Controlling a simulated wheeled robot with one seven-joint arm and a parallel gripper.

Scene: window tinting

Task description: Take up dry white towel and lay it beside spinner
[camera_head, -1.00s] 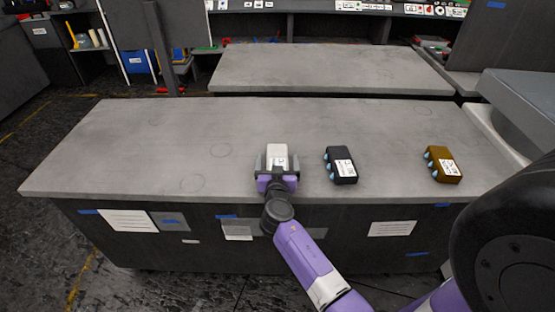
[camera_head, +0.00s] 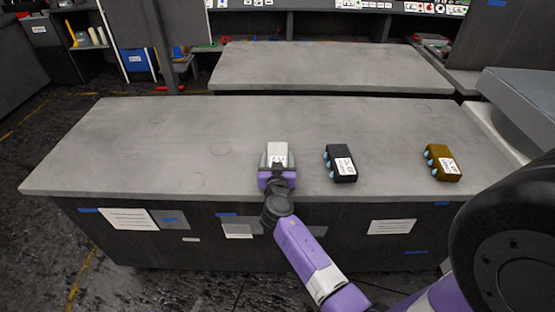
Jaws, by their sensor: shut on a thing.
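The white towel (camera_head: 277,151) is a small pale block at the front middle of the near table. My gripper (camera_head: 277,165) is shut on it, with a finger on each side. The gripper hides its lower part, and I cannot tell whether it is touching the table or just above it. A grip-sized black block (camera_head: 341,163) with a white label and blue bumps lies to its right. A brown block (camera_head: 442,163) of the same shape lies farther right. I cannot identify a spinner for certain in this view.
The grey near table (camera_head: 150,140) is bare on its left half and toward the back. A second grey table (camera_head: 330,68) stands behind it, across a narrow gap. A grey raised slab (camera_head: 525,100) stands at the right edge.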

